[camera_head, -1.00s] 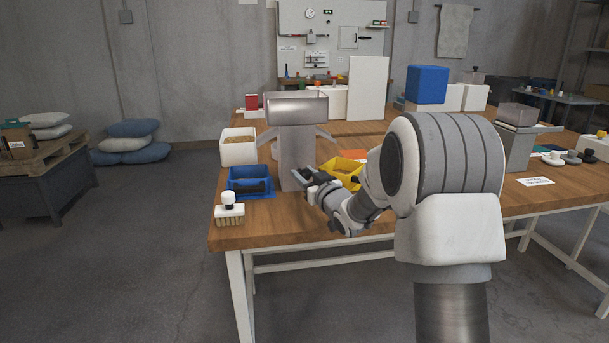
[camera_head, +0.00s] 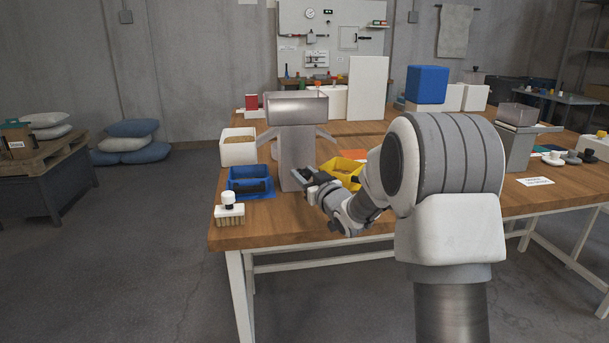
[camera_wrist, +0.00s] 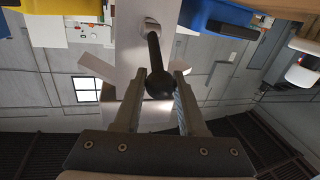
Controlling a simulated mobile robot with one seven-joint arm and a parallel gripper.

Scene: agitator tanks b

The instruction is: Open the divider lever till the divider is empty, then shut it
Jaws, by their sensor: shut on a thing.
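The divider (camera_head: 296,140) is a grey metal hopper on a column, with a sloping chute on each side, standing on the wooden bench. Its lever (camera_wrist: 155,52) shows in the wrist view as a dark rod with a round black knob (camera_wrist: 160,84). My gripper (camera_wrist: 160,86) is shut on the knob, one finger on each side. In the head view my gripper (camera_head: 300,178) is at the front of the column, and the lever is hidden there. A blue tray (camera_head: 250,194) stands left of the column and a yellow tray (camera_head: 345,170) right. The hopper's inside cannot be seen.
A white bin of grain (camera_head: 238,150) stands behind the blue tray. A brush (camera_head: 229,210) stands at the bench's front left corner. A second grey device (camera_head: 516,140) and several cups are at the right. The bench front between is mostly clear.

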